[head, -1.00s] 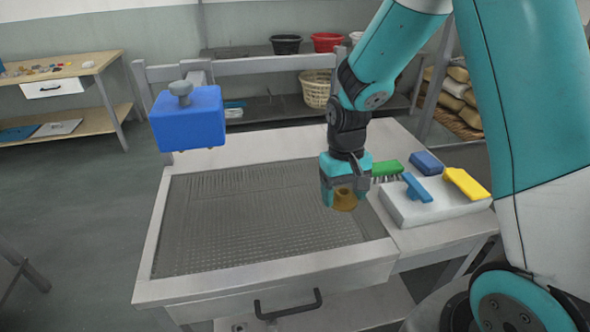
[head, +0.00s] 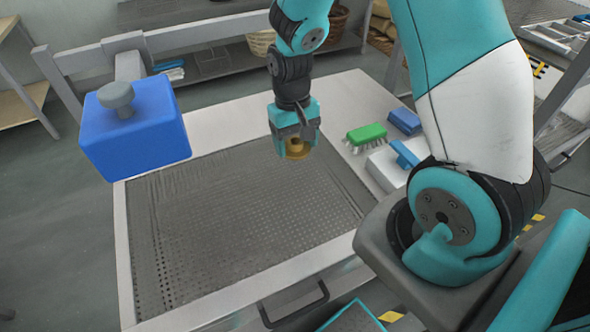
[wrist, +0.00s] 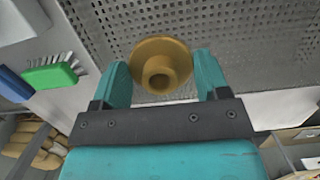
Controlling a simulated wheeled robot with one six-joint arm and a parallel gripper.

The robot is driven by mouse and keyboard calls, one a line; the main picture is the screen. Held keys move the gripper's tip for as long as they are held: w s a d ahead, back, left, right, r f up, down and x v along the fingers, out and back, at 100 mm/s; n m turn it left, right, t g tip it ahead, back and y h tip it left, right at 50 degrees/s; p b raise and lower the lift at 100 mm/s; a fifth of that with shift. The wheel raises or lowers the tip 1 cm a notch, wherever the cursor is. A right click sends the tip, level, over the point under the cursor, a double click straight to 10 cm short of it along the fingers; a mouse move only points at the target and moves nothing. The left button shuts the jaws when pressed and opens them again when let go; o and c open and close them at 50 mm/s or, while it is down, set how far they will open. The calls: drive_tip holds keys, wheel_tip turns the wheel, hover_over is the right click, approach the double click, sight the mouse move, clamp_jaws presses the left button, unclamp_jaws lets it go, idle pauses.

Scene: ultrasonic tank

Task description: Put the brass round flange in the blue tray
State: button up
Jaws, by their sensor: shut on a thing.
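The brass round flange (head: 298,152) hangs between the fingers of my gripper (head: 294,142), which is shut on it. In the wrist view the flange (wrist: 161,66) shows its round disc and a hollow hub facing the camera, with a teal finger on each side. In the head view it is held above the far right part of the perforated tank surface, apart from it. I cannot make out a blue tray in the current views.
The perforated grey tank surface (head: 240,215) is bare. To the right are a green brush (head: 367,133), a blue block (head: 404,121) and a blue-handled tool (head: 404,154) on a white slab.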

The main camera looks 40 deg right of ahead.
sight(297, 182)
wheel_tip(297, 182, down, 10)
drive_tip(key=shift+f+p, duration=0.2)
drive_tip(key=shift+p, duration=0.2)
drive_tip(key=shift+f, duration=0.1)
drive_tip(key=o, duration=1.1)
drive_tip(key=shift+o, duration=0.2)
